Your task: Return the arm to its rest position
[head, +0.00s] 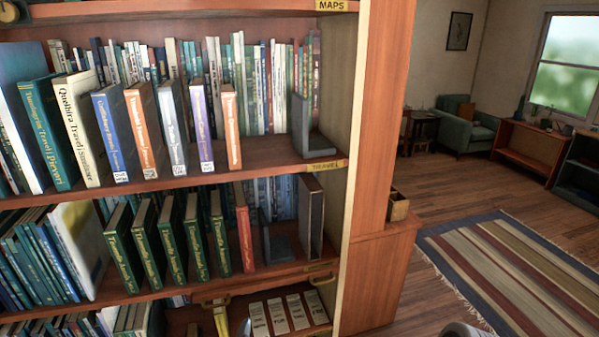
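Neither gripper shows clearly in the head view. A pale grey rounded part at the bottom edge, right of the bookcase, looks like a piece of my own arm, but its gripper is not seen. A wooden bookcase (378,130) fills the left and middle. Its upper shelf holds a front row of upright books, with an orange-and-white book (231,127) at the right end. The shelf below holds several green books and a red book (244,228). A grey bookend (301,125) stands on the upper shelf, right of the books.
A small wooden box (398,207) sits on a ledge right of the bookcase. Several labelled cards (298,312) lie on the lowest visible shelf. A striped rug (510,270) covers the floor at right. A green armchair (467,130) and low shelf (530,147) stand farther back.

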